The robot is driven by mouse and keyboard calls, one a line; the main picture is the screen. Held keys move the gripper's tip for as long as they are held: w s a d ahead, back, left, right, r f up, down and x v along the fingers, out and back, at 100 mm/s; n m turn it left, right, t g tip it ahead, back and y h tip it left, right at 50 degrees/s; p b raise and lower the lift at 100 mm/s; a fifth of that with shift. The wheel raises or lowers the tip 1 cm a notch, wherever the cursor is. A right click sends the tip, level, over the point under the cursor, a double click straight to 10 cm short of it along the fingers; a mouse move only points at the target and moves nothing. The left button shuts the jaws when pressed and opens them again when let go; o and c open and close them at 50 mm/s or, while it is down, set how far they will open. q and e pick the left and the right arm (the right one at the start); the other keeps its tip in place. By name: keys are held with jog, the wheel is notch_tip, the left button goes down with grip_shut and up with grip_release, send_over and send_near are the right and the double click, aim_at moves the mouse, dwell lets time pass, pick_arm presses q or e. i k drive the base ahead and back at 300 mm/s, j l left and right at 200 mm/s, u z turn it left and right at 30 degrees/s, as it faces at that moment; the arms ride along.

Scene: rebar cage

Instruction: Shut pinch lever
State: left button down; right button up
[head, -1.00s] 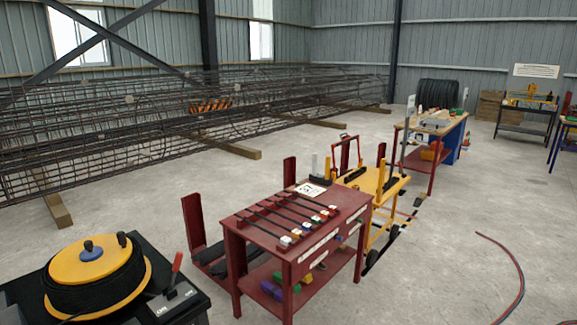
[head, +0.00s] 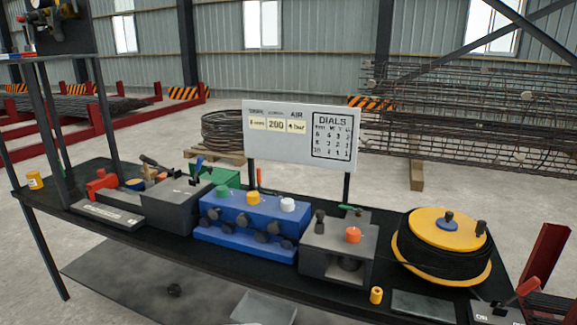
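No lever in the head view carries a readable "pinch" label, so I cannot tell which one it is. A blue lever (head: 197,166) stands tilted on a dark grey box (head: 170,206) on the left half of the bench. A small lever with a green grip (head: 350,208) lies about level near the grey box with the orange knob (head: 353,235). A red-handled lever (head: 527,287) stands tilted on an ON-marked box (head: 497,313) at the lower right. Neither of my grippers shows.
The black bench (head: 120,235) crosses the view. It carries a blue box with coloured knobs (head: 247,229), a yellow-topped reel (head: 443,245) and a small yellow cylinder (head: 376,295). A white sign (head: 301,135) stands behind. Rebar cages (head: 480,120) lie beyond on open floor.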

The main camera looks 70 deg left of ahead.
aim_at(200, 160)
jog(key=u, duration=2.85)
